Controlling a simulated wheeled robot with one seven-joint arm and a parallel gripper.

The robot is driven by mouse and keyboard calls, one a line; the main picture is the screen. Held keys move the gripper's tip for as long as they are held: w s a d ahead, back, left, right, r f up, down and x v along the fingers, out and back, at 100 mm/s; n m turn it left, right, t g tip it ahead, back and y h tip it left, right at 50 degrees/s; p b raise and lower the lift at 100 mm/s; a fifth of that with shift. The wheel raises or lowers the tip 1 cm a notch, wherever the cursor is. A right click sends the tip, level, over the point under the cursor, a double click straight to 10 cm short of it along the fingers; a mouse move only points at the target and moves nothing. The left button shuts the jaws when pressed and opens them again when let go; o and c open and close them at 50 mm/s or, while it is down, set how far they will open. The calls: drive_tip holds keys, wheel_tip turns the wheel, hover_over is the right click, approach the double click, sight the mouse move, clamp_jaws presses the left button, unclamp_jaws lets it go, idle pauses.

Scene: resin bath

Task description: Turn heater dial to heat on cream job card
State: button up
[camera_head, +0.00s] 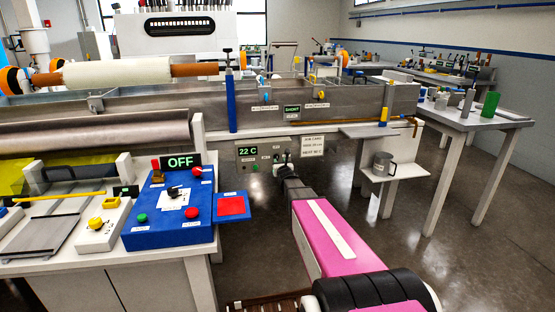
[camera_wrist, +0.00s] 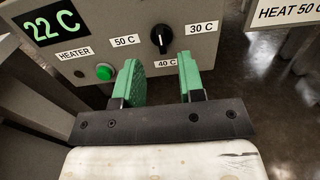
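The grey heater panel (camera_head: 240,165) sits under the steel bath; its display (camera_wrist: 52,26) reads 22 C. The black dial (camera_wrist: 159,38) has 50 C at its left, 40 C below and 30 C at its right. Its long grip stands nearly upright; I cannot tell which end points. The cream job card (camera_head: 312,146) hangs right of the panel; its lower line in the wrist view (camera_wrist: 289,13) reads HEAT 50 C. My gripper (camera_wrist: 160,75) is open and empty, its green fingers apart just short of the dial. In the head view my arm partly hides the dial.
A green button (camera_wrist: 104,72) beside the HEATER label is left of my fingers. A blue control box (camera_head: 170,210) stands at the left. A shelf with a grey mug (camera_head: 382,163) is at the right. Open floor lies right of my arm.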

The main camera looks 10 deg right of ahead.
sight(277, 157)
drive_tip(key=w, duration=0.6)
drive_tip(key=shift+w, duration=0.1)
clamp_jaws()
